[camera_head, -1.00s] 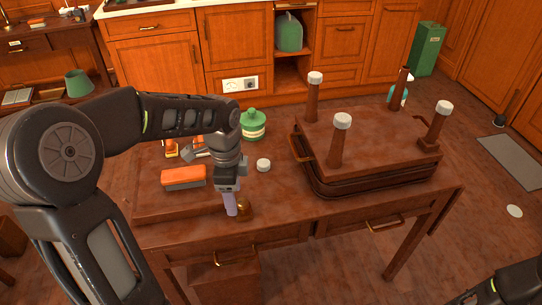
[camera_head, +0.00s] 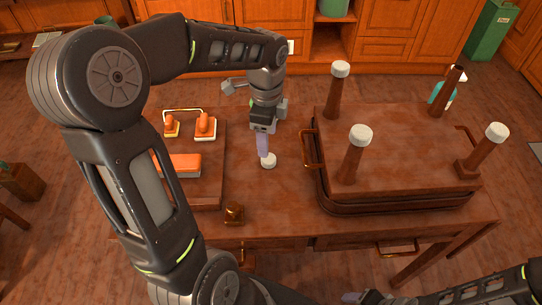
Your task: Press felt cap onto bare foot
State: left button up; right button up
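An upturned wooden piece (camera_head: 400,150) stands on the table with its legs up. Three legs carry white caps: back left (camera_head: 340,69), front left (camera_head: 360,135) and front right (camera_head: 497,132). The back right foot (camera_head: 455,76) is bare, dark wood. A loose white felt cap (camera_head: 269,161) lies on the table left of the piece. My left gripper (camera_head: 264,152) points down at this cap, its fingertips at the cap's upper edge; contact and finger gap cannot be made out. My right gripper (camera_head: 368,298) is low at the bottom edge, partly cut off.
The table (camera_head: 285,210) is clear around the loose cap. A raised board (camera_head: 200,198) at left holds an orange-topped block (camera_head: 180,166) and orange-handled tools (camera_head: 205,126). A small brass object (camera_head: 234,213) stands near the front edge.

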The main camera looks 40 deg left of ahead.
aim_at(269, 158)
pick_arm(q)
jog(key=shift+f, duration=1.3)
jog(key=shift+w+d+f, duration=0.1)
jog(key=shift+w+f, duration=0.05)
jog(key=shift+f, duration=2.5)
grip_shut()
